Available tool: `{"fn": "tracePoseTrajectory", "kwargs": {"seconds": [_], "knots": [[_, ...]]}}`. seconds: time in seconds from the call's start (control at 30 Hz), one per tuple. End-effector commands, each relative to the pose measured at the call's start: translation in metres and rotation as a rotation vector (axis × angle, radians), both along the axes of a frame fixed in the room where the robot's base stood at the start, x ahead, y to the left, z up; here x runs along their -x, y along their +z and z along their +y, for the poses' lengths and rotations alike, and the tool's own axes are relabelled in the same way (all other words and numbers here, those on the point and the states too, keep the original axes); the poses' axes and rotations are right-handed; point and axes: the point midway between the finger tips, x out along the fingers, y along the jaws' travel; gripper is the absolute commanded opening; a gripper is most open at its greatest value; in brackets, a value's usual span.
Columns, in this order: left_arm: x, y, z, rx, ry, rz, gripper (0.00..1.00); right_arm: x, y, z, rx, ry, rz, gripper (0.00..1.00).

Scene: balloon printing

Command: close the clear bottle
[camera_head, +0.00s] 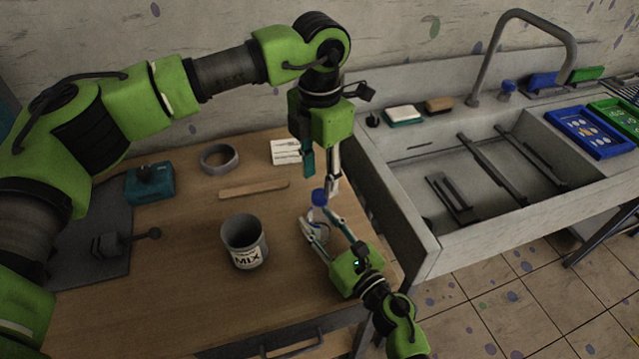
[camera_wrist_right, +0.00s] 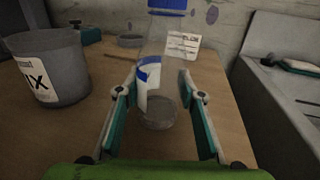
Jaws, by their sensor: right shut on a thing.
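The clear bottle (camera_head: 318,232) stands upright on the wooden table and also shows in the right wrist view (camera_wrist_right: 160,110), with a blue and white label. A blue cap (camera_head: 319,197) is at its top; its lower part shows at the top edge of the wrist view (camera_wrist_right: 167,6). I cannot tell whether it is seated. My right gripper (camera_head: 322,226) is shut on the bottle, one finger on each side of its body. My left gripper (camera_head: 321,184) points down just above the cap, its fingers apart and nothing visible between them.
A grey MIX cup (camera_head: 243,243) stands left of the bottle. Behind are a wooden stick (camera_head: 254,189), a grey ring (camera_head: 219,158), a white label card (camera_head: 286,151) and a teal device (camera_head: 150,183). A sink (camera_head: 480,180) adjoins the table on the right.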

Motion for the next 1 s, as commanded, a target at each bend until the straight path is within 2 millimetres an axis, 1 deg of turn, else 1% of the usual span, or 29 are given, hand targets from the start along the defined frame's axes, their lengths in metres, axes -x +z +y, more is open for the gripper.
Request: {"fn": "tracePoseTrajectory", "kwargs": {"seconds": [0.07,0.23,0.27,0.33,0.37,0.53,0.6,0.87,1.0], "knots": [[0.0,0.003,0.0,-0.002,0.0,0.001,0.38,0.0,0.0,0.0,0.0,0.0,0.0,0.0],[0.001,0.003,0.0,-0.001,-0.001,0.002,0.38,0.0,0.0,0.0,0.0,0.0,0.0,0.0],[0.001,0.003,0.0,-0.001,-0.001,0.002,0.36,0.0,0.0,0.0,0.0,0.0,0.0,0.0],[0.0,0.005,0.0,-0.001,0.001,0.001,0.36,0.0,0.0,0.0,0.0,0.0,0.0,0.0],[0.0,0.008,0.0,-0.001,0.004,0.001,0.36,0.0,0.0,0.0,0.0,0.0,0.0,0.0],[0.0,0.035,0.0,0.0,0.03,-0.002,0.36,0.0,0.0,0.0,0.0,0.0,0.0,0.0],[0.001,0.039,0.0,-0.002,0.037,0.001,0.36,0.0,0.0,0.0,0.0,0.0,0.0,0.0],[0.001,0.037,0.0,-0.002,0.037,0.003,0.36,0.0,0.0,0.0,0.0,0.0,0.0,0.0],[0.001,0.027,0.0,-0.001,0.037,0.003,0.36,0.0,0.0,0.0,0.0,0.0,0.0,0.0]]}}
